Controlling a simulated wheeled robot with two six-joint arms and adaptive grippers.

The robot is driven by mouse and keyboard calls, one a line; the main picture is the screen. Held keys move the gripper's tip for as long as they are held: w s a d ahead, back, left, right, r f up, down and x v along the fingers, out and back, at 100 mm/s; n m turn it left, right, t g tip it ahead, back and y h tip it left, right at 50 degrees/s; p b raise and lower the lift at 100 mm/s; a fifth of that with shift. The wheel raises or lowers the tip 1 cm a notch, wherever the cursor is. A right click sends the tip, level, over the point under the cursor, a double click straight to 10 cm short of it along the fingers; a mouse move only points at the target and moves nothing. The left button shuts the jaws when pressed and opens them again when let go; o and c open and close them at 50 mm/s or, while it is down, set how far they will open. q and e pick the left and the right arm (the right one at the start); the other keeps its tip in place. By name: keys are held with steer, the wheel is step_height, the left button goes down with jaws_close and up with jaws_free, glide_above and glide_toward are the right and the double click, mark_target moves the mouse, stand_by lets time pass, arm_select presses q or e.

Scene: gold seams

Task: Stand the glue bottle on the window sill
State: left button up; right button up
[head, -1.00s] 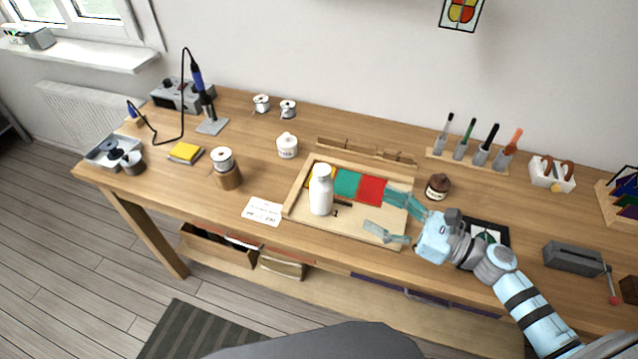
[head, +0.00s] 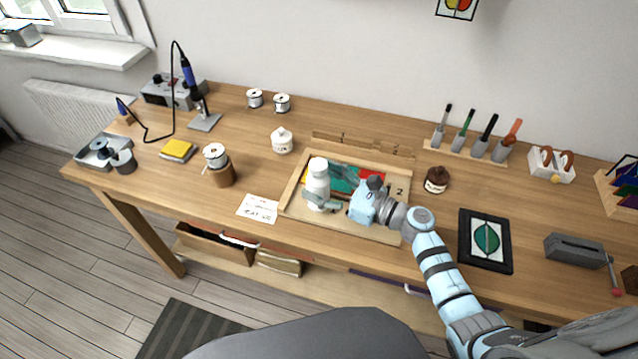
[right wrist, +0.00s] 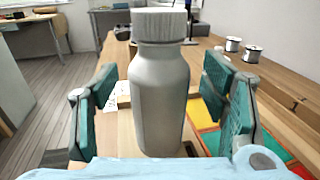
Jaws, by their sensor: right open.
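The white glue bottle (head: 317,182) stands upright in the wooden tray (head: 291,208) on the workbench. My right gripper (head: 330,188) is open with its fingers reaching around the bottle. In the right wrist view the bottle (right wrist: 160,90) stands between the two teal finger pads (right wrist: 165,110), with a visible gap on each side. The window sill (head: 85,55) is at the upper left, below the window and above the radiator. My left gripper is not in view.
Coloured glass pieces (head: 372,181) lie in the tray beside the bottle. A soldering iron (head: 188,75) in its stand, a spool on a wooden block (head: 222,176) and a white jar (head: 281,141) stand left of the tray.

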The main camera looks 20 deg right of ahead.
steer(key=shift+w+a, duration=0.4)
steer(key=shift+s+d, duration=0.1)
steer(key=c, duration=1.2)
steer(key=shift+c, duration=1.4)
steer(key=shift+r, duration=0.1)
